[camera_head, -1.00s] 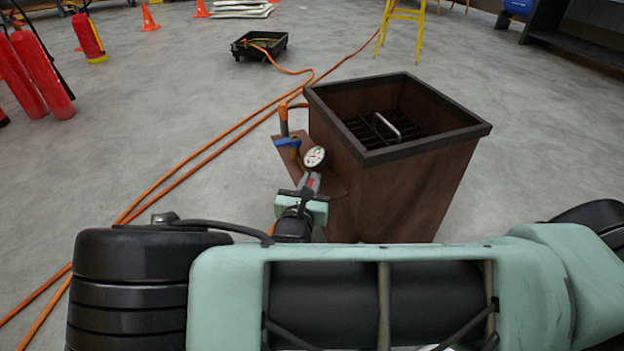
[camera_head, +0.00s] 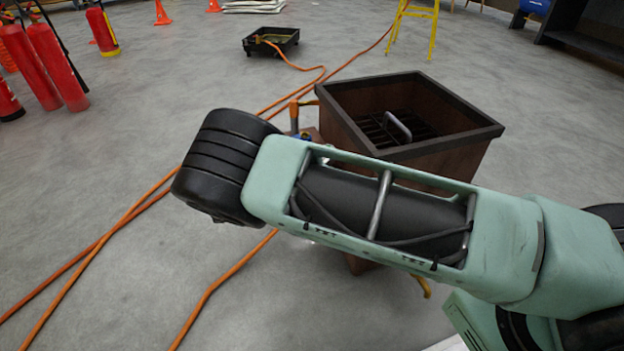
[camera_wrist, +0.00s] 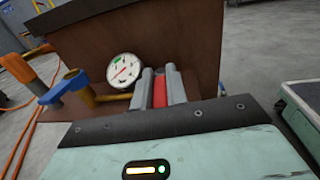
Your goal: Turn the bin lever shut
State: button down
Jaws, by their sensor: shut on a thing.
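The bin (camera_head: 425,152) is a brown, open-topped box with a dark rim, right of centre in the head view. Its brown wall (camera_wrist: 200,40) fills the upper middle of the wrist view. My gripper (camera_wrist: 163,88) is shut on a red lever (camera_wrist: 160,92), of which a short piece shows between the two grey fingers. Just left stand a white round gauge (camera_wrist: 124,69) and a brass valve with a blue handle (camera_wrist: 60,88). In the head view my arm hides the gripper and the red lever.
Orange hoses (camera_head: 120,225) run across the floor left of the bin. A black tray (camera_head: 271,42) lies behind it, and a yellow stand (camera_head: 415,30) is further back. Red extinguishers (camera_head: 58,68) stand at far left. Grey floor between is open.

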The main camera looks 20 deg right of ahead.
jog(key=shift+w+m+g+b, duration=0.2)
jog(key=shift+m+g+b, duration=0.15)
jog(key=shift+m+g, duration=0.4)
jog(key=shift+g, duration=0.55)
jog(key=c, duration=1.4)
grip_release()
